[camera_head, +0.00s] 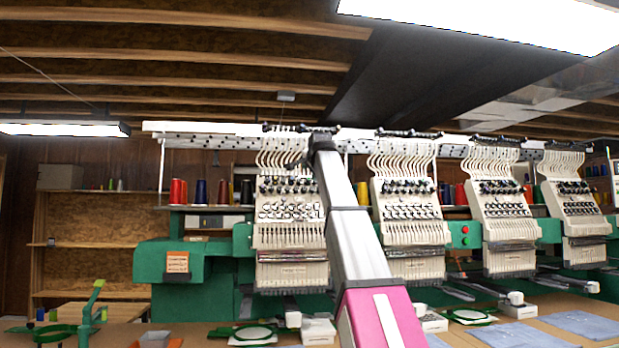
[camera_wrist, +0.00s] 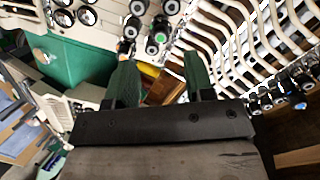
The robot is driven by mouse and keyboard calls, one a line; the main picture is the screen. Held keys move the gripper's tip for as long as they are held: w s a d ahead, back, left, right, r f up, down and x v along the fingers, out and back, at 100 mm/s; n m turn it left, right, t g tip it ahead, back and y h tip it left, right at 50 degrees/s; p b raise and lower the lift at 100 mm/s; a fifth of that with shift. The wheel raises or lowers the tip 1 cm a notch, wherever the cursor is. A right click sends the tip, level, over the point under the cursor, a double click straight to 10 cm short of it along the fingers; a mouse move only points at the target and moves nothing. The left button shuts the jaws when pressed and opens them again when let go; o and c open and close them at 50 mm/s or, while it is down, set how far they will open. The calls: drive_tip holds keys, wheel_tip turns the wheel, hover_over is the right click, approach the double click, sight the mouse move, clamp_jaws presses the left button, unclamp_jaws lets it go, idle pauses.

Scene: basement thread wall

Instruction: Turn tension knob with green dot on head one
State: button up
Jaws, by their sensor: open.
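Head one is the leftmost cream sewing head (camera_head: 290,235), with rows of dark tension knobs on its face. In the wrist view, a dark knob with a green dot (camera_wrist: 160,37) stands just beyond my open gripper (camera_wrist: 163,62), roughly in line with the gap between its two green fingers. Nothing shows between the fingers except background, including a yellow thread cone (camera_wrist: 152,73). Other dark knobs (camera_wrist: 130,29) sit close to the left of the green-dot knob. In the head view my arm reaches up across the right side of head one; its fingers are too small to make out.
More sewing heads (camera_head: 409,215) stand to the right. Curved cream thread guides (camera_wrist: 245,45) lie close on the right in the wrist view. Thread cones (camera_head: 178,191) stand on the rack behind. A table with green hoops (camera_head: 252,333) lies below.

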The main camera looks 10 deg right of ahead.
drive_tip(key=shift+v, duration=2.45)
